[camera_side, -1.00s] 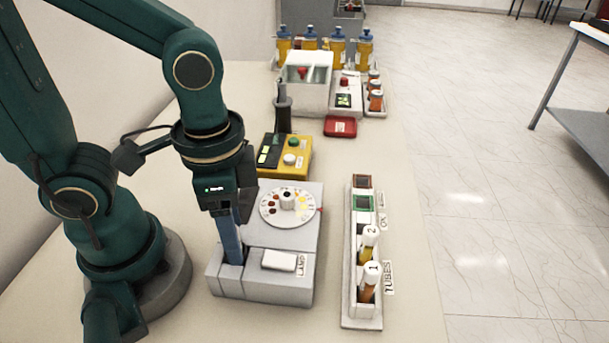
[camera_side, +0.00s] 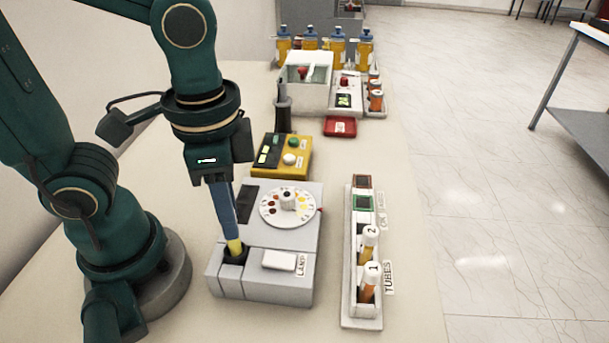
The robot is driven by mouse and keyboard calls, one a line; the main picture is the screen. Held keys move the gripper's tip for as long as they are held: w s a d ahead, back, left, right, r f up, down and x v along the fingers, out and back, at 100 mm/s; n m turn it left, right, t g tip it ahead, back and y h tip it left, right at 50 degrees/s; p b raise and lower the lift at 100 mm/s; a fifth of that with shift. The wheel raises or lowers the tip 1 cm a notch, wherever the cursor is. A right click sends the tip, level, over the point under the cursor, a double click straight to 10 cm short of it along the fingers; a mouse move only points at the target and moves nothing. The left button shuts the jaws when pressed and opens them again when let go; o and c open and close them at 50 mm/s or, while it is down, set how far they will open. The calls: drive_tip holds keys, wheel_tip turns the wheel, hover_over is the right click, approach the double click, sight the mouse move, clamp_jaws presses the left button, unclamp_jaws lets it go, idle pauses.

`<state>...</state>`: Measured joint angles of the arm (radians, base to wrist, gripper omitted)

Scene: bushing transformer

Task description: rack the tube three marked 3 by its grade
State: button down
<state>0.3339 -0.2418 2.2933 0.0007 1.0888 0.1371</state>
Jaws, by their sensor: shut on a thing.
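My gripper (camera_side: 231,234) is shut on a tube (camera_side: 235,247) with yellow contents. Only the tube's lower part shows below the fingers, at the dark well of the grey lamp unit (camera_side: 262,289); its end is hidden in or just over the well, and its number is not visible. The long rack (camera_side: 361,316) to the right holds tube 2 (camera_side: 368,245), with yellow contents, and tube 1 (camera_side: 368,284), with orange contents. At the rack's far end are a green-framed socket (camera_side: 373,203) and a red-framed socket (camera_side: 362,176), seemingly empty.
The lamp unit carries a colour dial (camera_side: 273,216) and a white switch (camera_side: 279,260). Behind it is a yellow box (camera_side: 297,172) with buttons. A red tray (camera_side: 340,127), a white machine (camera_side: 304,99) and several bottles (camera_side: 365,48) stand farther back. Clear table separates lamp unit and rack.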

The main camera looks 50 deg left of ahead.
wheel_tip(320, 180, up, 6)
drive_tip(key=shift+w+d+r, duration=0.1)
drive_tip(key=shift+w+r, duration=0.2)
drive_tip(key=shift+r, duration=0.3)
drive_tip(key=w+d+f, duration=0.1)
drive_tip(key=w+d, duration=0.1)
drive_tip(key=w, duration=0.7)
drive_tip(key=w+d, duration=0.2)
drive_tip(key=w, duration=0.8)
wheel_tip(320, 180, down, 10)
drive_tip(key=w+a, duration=0.1)
drive_tip(key=w, duration=0.1)
drive_tip(key=shift+w, duration=0.35)
drive_tip(key=shift+a, duration=0.1)
drive_tip(key=shift+f, duration=0.2)
drive_tip(key=c, duration=0.7)
unclamp_jaws()
drive_tip(key=shift+c, duration=0.2)
